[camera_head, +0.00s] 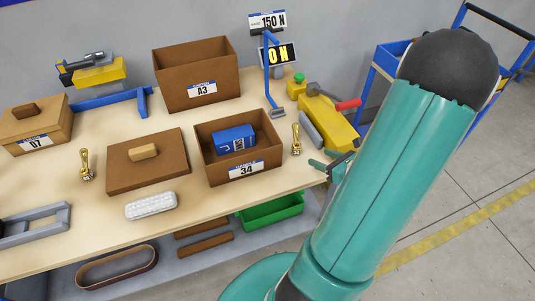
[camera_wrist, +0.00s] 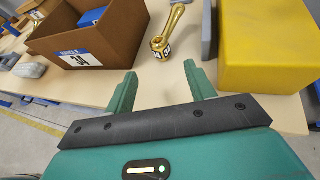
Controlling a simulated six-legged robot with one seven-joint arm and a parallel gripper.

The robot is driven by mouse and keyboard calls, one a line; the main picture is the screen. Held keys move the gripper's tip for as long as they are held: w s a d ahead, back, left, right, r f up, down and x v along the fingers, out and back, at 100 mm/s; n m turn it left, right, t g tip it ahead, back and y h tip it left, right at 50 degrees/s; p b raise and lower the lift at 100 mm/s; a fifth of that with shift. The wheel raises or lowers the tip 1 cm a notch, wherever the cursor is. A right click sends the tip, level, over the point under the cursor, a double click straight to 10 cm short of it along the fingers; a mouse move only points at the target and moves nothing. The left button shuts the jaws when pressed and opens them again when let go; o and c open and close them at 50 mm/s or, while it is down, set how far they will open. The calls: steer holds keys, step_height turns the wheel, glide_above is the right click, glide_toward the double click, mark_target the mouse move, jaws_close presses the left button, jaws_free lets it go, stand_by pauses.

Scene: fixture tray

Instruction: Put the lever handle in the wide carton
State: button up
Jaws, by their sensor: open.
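A brass lever handle (camera_head: 296,139) stands on the table, right of an open brown carton marked 34 (camera_head: 213,171). It also shows in the wrist view (camera_wrist: 170,32), just beyond my fingertips. A similar brass piece (camera_head: 86,166) stands at the left of the table. The carton marked 34 holds a blue box (camera_head: 235,139). Another open carton, marked A3 (camera_head: 196,97), stands behind it; I cannot tell for sure which is the wide carton. My gripper (camera_wrist: 160,70) is open and empty at the table's right edge, apart from the handle.
A yellow block (camera_wrist: 268,50) and grey parts lie right of the handle. A brown lid (camera_head: 120,175) with a wooden knob lies left of carton 34. A lidded box (camera_head: 38,135), a white object (camera_head: 150,206) and a blue stand (camera_head: 270,75) are also on the table.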

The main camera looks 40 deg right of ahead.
steer(key=w+a+r+n+g+y, duration=0.35)
steer(key=a+r+n, duration=0.25)
steer(key=a+n, duration=0.4)
steer(key=w+a+r+n+g+y, duration=0.3)
steer(key=a+r+n+g, duration=0.15)
steer(key=a+n, duration=0.6)
steer(key=s+a+r+n+h, duration=0.2)
steer(key=a+r+n+h, duration=0.1)
steer(key=a+r+n, duration=0.3)
steer(key=s+a+r+n+h, duration=0.3)
steer(key=a+r+n, duration=0.2)
steer(key=n, duration=0.4)
steer(key=shift+s+a+r, duration=0.25)
steer(key=shift+a+r, duration=0.15)
steer(key=shift+a, duration=0.35)
steer(key=shift+o, duration=0.5)
steer(key=shift+s+a+r+n+h, duration=0.1)
steer(key=shift+r+n+h, duration=0.35)
steer(key=shift+r+n, duration=0.1)
steer(key=shift+f, duration=0.1)
steer(key=c, duration=0.5)
steer(key=shift+s, duration=0.1)
